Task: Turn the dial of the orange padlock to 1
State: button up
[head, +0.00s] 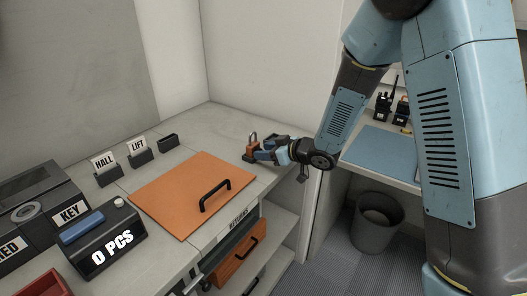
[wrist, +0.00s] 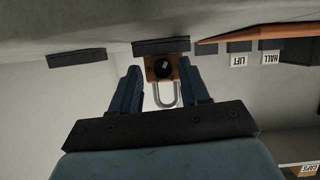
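The orange padlock (head: 251,144) stands near the back right corner of the counter, its shackle up. In the wrist view, which looks upside down, the padlock (wrist: 150,76) shows its grey shackle (wrist: 167,98) and a round black dial (wrist: 161,69) facing me. A small pale mark shows on the dial, but I cannot read a number. My gripper (head: 258,152) is right at the padlock in the head view. In the wrist view my gripper (wrist: 161,74) has its blue fingers apart, one on each side of the padlock. I cannot tell whether they touch it.
An orange board (head: 165,190) with a black handle lies left of my gripper. HALL (head: 107,167) and LIFT (head: 139,150) card holders stand behind it. A blue mat (head: 378,149) and radios (head: 383,107) are at right.

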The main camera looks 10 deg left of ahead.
grip_shut()
jog(key=shift+a, duration=0.3)
jog(key=shift+d, duration=0.3)
jog(key=shift+s+f+n+t+h, duration=0.1)
jog(key=shift+s+n+t+h, duration=0.05)
jog(key=shift+n+t, duration=0.7)
jog(key=shift+s+f+n+t+h, duration=0.15)
jog(key=shift+n+t, duration=0.4)
jog(key=shift+n, duration=0.5)
jog(key=shift+o, duration=0.7)
grip_release()
jog(key=shift+r, duration=0.15)
